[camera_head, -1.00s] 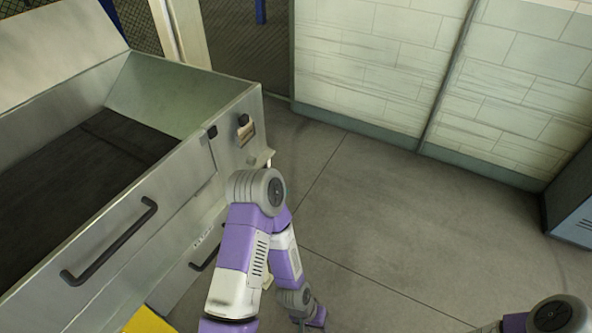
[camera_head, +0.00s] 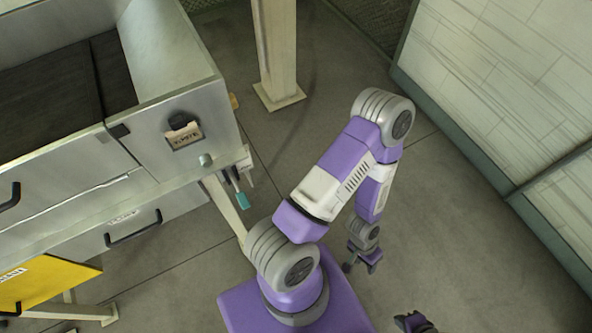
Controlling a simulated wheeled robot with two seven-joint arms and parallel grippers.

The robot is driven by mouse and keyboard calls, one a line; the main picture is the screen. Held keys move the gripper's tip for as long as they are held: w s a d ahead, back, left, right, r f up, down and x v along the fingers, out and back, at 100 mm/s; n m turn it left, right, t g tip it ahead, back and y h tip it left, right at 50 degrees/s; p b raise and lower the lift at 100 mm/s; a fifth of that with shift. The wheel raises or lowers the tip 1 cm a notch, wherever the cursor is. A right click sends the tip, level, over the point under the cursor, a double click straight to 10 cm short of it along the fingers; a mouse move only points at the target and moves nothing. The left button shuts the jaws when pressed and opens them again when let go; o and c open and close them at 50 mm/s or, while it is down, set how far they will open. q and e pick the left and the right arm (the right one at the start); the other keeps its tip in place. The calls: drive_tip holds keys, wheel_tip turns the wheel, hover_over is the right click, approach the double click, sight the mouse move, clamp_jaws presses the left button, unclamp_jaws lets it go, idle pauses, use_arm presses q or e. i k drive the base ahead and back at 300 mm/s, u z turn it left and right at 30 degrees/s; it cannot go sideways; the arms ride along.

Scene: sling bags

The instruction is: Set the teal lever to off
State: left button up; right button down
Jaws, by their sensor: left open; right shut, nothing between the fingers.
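A small lever with a teal tip (camera_head: 243,200) hangs below the corner of the grey metal machine (camera_head: 160,165), left of my arm. Its tip points down and slightly right; any on or off marking is too small to read. My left gripper (camera_head: 362,264) is open and empty, well to the right of the lever and lower in the picture, over the floor. My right gripper (camera_head: 416,323) is shut and empty at the bottom edge, only partly in view. Neither gripper touches the lever.
A black knob (camera_head: 182,121) with a label plate sits on the machine's end face above the lever. A yellow panel (camera_head: 45,283) juts out at lower left. A cream post (camera_head: 276,50) stands behind.

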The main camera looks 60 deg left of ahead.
sight(242, 199)
drive_tip(key=i, duration=0.6)
drive_tip(key=u, duration=3.65)
drive_tip(key=i, duration=0.5)
